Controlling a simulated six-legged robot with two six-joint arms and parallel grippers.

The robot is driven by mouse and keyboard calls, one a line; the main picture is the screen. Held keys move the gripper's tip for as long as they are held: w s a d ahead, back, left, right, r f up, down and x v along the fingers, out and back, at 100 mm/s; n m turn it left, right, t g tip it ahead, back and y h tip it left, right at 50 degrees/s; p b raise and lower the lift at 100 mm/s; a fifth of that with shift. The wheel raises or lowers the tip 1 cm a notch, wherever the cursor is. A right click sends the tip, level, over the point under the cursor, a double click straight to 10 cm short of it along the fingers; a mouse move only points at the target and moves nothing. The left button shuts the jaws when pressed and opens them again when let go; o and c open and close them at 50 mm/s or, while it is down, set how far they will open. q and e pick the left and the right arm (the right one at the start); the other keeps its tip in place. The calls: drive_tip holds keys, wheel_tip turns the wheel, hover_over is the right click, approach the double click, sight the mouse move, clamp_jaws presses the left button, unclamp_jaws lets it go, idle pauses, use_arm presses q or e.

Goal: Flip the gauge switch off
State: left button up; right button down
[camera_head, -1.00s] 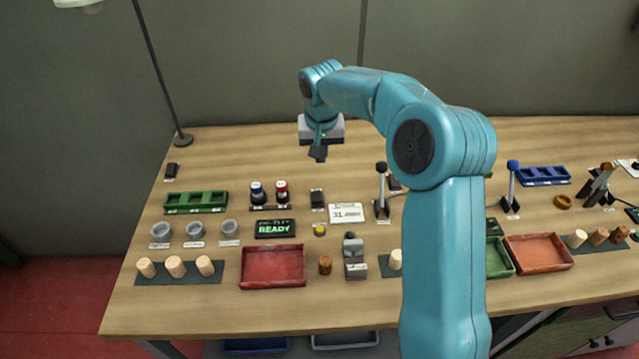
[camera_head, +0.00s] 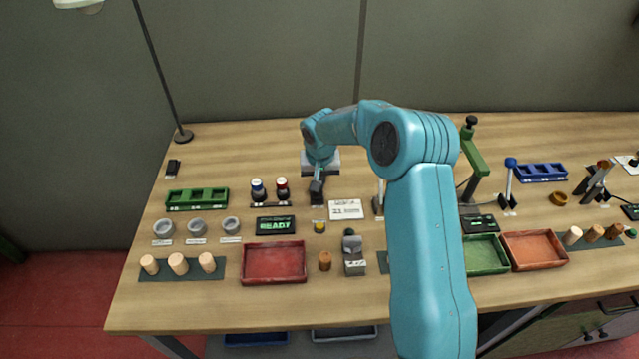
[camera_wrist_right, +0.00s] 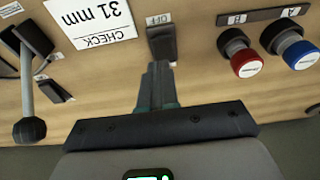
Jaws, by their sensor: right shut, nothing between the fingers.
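The gauge switch (camera_wrist_right: 162,44) is a black rocker with an OFF label, at the top middle of the right wrist view. My right gripper (camera_wrist_right: 158,70) is shut and empty, its fingertips right at the near edge of the switch. I cannot tell whether they touch it. In the head view my right gripper (camera_head: 317,194) points down over the switch's place and mostly hides it. My left gripper is in neither view.
A card reading 31 mm (camera_wrist_right: 92,20) lies beside the switch. Red (camera_wrist_right: 247,62) and blue (camera_wrist_right: 298,53) capped knobs stand on the other side. A black-knobbed lever (camera_wrist_right: 30,125) is close by. A READY display (camera_head: 275,225) and red tray (camera_head: 273,279) are nearer the front edge.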

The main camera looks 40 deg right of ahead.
sight(320, 197)
drive_tip(key=shift+a+f, duration=0.1)
drive_tip(key=shift+f, duration=0.5)
drive_tip(key=shift+s+a+f, duration=0.1)
drive_tip(key=shift+f, duration=0.15)
drive_tip(key=shift+s+f, duration=0.2)
drive_tip(key=shift+w+f, duration=0.1)
drive_tip(key=shift+f, duration=0.05)
drive_tip(key=t+b, duration=0.1)
drive_tip(key=b, duration=0.4)
drive_tip(key=shift+a+f+h, duration=0.15)
drive_tip(key=shift+f+h, duration=0.25)
drive_tip(key=shift+a+r, duration=0.1)
